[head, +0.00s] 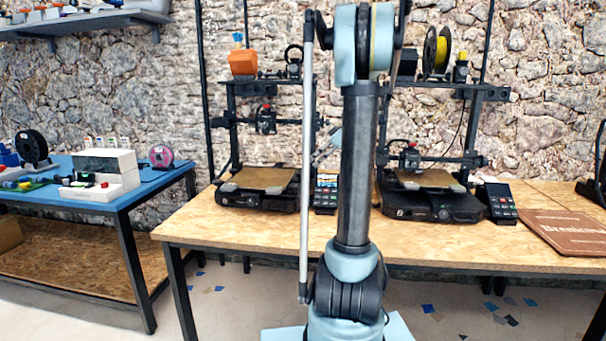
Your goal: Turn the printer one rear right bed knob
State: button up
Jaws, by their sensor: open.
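Two black 3D printers stand on the wooden table (210,233). The left printer (258,201) has a tan bed plate (262,179). The right printer (432,206) also has a tan bed plate (425,178). I cannot tell which is printer one. The rear right bed knobs are not discernible; they lie low behind the beds. My arm rises upright in front of the gap between the printers and covers part of the middle. A small light-blue piece shows beside it, likely my arm too.
Control screens (325,193) and (497,201) stand right of each printer. A brown sign (567,232) lies at the table's right. Spools, including a yellow one (441,54), sit above the frames. A blue table (160,178) with a white box (106,165) stands left. A stone wall is behind.

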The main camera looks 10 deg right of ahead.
aim_at(301, 173)
jog(key=x, duration=0.9)
jog(key=shift+a, duration=0.1)
jog(key=c, duration=1.1)
